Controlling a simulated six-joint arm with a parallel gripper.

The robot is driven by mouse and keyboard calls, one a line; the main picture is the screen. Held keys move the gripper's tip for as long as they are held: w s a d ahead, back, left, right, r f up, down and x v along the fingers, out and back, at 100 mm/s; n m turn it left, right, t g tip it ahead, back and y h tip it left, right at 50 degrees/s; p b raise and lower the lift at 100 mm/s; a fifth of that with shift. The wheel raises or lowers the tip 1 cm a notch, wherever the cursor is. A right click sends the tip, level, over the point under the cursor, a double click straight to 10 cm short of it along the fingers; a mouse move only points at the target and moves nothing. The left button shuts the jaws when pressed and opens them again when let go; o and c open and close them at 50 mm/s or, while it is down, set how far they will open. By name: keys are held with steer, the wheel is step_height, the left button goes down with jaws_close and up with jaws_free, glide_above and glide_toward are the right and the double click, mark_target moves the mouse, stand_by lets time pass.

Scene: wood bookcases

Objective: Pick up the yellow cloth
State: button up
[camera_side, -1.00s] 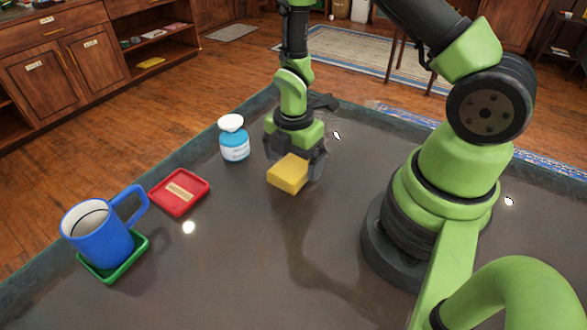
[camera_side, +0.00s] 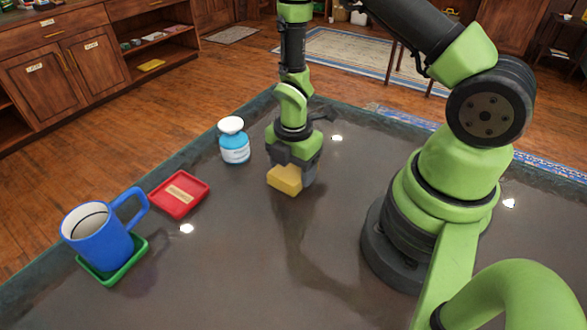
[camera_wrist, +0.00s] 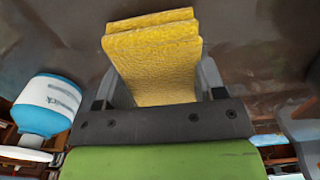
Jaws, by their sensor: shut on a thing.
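The yellow cloth (camera_side: 285,180) is a folded, block-like piece at the middle of the dark table in the side view. My gripper (camera_side: 296,172) points down over it and is shut on it. In the wrist view the cloth (camera_wrist: 155,62) fills the space between the two grey fingers of my gripper (camera_wrist: 158,85), with one finger on each side. The cloth is at or very close to the tabletop; I cannot tell whether it touches.
A blue and white bottle (camera_side: 234,142) stands just left of my gripper. A red tray (camera_side: 179,194) lies farther left. A blue mug (camera_side: 100,240) stands on a green tray (camera_side: 118,268) near the table's left edge. The front middle of the table is clear.

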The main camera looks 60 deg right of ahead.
step_height(320, 180, up, 10)
steer(key=shift+f, duration=0.1)
stand_by(0.4)
steer(key=o, duration=0.3)
steer(key=shift+c, duration=1.2)
steer(key=shift+w, duration=0.25)
step_height(320, 180, up, 5)
glide_above(230, 123)
steer(key=shift+s+d, duration=0.1)
steer(key=shift+s, duration=0.35)
steer(key=shift+w+r, duration=0.35)
steer(key=shift+f, duration=2.9)
